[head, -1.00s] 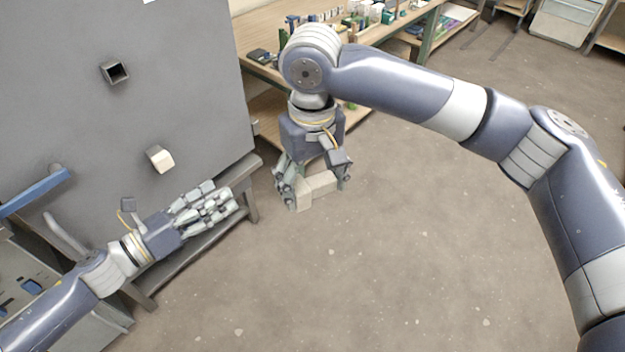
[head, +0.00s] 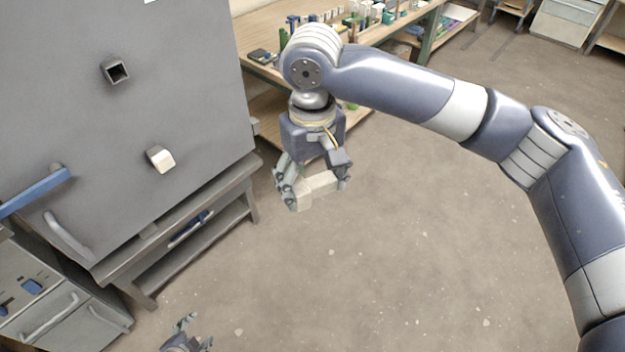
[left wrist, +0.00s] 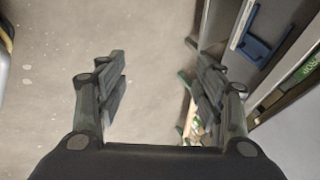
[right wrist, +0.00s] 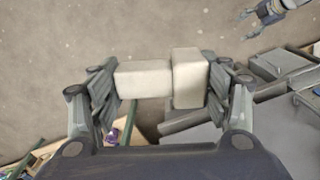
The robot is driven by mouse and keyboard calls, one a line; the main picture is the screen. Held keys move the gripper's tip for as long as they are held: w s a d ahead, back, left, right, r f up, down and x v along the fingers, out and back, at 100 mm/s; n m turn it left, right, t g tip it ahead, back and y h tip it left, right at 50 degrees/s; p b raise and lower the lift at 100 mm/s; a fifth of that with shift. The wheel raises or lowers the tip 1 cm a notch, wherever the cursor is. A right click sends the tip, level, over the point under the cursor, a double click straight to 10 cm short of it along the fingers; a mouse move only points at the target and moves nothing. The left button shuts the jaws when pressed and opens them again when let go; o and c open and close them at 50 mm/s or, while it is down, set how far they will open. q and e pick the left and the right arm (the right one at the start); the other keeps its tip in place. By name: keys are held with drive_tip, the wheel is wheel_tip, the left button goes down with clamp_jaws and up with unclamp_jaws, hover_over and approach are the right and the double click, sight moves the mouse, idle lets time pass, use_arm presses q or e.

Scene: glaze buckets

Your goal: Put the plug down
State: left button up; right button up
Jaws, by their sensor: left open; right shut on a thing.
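The plug (head: 318,186) is a pale cream block with a wider end, T-like in shape. My right gripper (head: 314,190) is shut on it and holds it over open floor, right of the grey cabinet. In the right wrist view the plug (right wrist: 143,80) spans between the fingers, with its wider end at the right finger. My left gripper (head: 194,332) is open and empty over the floor at the bottom of the head view. Its spread fingers also show in the left wrist view (left wrist: 160,75).
The grey cabinet (head: 200,100) has an empty square hole (head: 116,71) and a second pale block (head: 160,158) sticking out of its face. It rests on a dark metal stand (head: 225,185). A wooden table (head: 262,72) with small items stands behind. The floor (head: 430,240) at right is clear.

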drive_tip(key=s+d+m, duration=0.3)
drive_tip(key=d, duration=0.7)
drive_tip(key=s+d+m, duration=0.2)
drive_tip(key=d+m, duration=0.1)
drive_tip(key=d, duration=0.7)
use_arm(q)
drive_tip(key=s+d+f+n+g, duration=0.2)
drive_tip(key=s+d+f+n, duration=0.1)
drive_tip(key=s, duration=0.5)
drive_tip(key=s+d+f+n+g, duration=0.2)
drive_tip(key=s+d+f+n, duration=0.1)
drive_tip(key=s, duration=0.5)
drive_tip(key=s+d+f+n+g, duration=0.2)
drive_tip(key=s+d+f, duration=0.3)
drive_tip(key=s, duration=0.3)
drive_tip(key=shift+s+f+n+g, duration=0.2)
drive_tip(key=shift+f+n+g, duration=0.1)
drive_tip(key=shift+f+n, duration=0.1)
use_arm(e)
drive_tip(key=shift+s+a+f, duration=0.15)
drive_tip(key=shift+s+f, duration=0.85)
drive_tip(key=shift+f, duration=0.05)
drive_tip(key=shift+s+a+f, duration=0.1)
drive_tip(key=shift+s+f, duration=0.85)
drive_tip(key=shift+f, duration=0.1)
